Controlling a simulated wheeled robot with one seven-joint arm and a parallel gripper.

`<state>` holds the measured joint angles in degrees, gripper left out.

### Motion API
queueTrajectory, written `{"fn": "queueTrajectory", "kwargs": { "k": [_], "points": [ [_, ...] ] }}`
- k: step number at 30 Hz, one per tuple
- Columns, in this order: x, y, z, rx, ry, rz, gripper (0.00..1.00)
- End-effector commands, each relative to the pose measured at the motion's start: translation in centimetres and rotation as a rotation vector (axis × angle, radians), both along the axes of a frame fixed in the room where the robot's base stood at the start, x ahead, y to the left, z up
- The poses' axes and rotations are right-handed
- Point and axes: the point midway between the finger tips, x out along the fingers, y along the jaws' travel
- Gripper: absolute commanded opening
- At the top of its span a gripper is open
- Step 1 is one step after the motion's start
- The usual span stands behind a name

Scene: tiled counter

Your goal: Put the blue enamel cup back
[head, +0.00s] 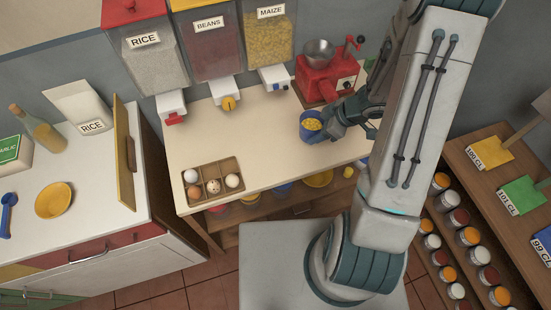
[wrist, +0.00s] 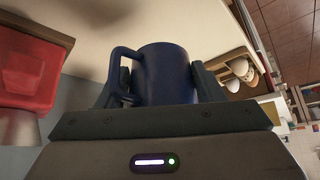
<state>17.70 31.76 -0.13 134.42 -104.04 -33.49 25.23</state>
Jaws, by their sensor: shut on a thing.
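The blue enamel cup (head: 309,135) is in my gripper (head: 325,127), over the right part of the pale counter (head: 258,128) in the head view. Yellow grains, like maize, show inside the cup. In the wrist view the cup (wrist: 165,75) stands between the two fingers of my gripper (wrist: 165,90), its handle towards the left finger. The gripper is shut on it. The cup looks roughly upright. I cannot tell whether its base touches the counter.
Rice, beans and maize dispensers (head: 264,40) hang at the counter's back. A red grinder (head: 325,78) with a metal hopper stands close behind the cup. An egg tray (head: 213,183) sits at the front left. A shelf below holds coloured dishes (head: 319,179). The counter's middle is clear.

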Motion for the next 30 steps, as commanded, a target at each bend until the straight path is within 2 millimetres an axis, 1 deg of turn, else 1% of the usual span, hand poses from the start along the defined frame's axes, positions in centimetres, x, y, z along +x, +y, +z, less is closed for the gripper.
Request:
{"fn": "queueTrajectory", "kwargs": {
  "k": [1,3,5,8,11,15,21,25,30],
  "points": [
    [-0.9,-0.5,0.3,0.001,0.001,0.042,0.28],
    [-1.7,-0.8,0.2,0.001,0.000,0.091,0.28],
    [-2.2,-1.0,0.1,0.000,-0.001,0.118,0.28],
    [-2.5,-0.4,-0.3,0.002,-0.002,0.141,0.28],
    [-2.7,1.2,-1.3,0.004,0.001,0.144,0.28],
    [-2.6,4.3,-3.5,0.002,0.000,0.147,0.28],
    [-2.5,8.1,-5.8,0.000,-0.001,0.146,0.28],
    [-2.5,9.8,-6.7,0.000,-0.003,0.143,0.28],
    [-2.4,10.5,-7.2,-0.001,-0.001,0.140,0.28]
  ]
}}
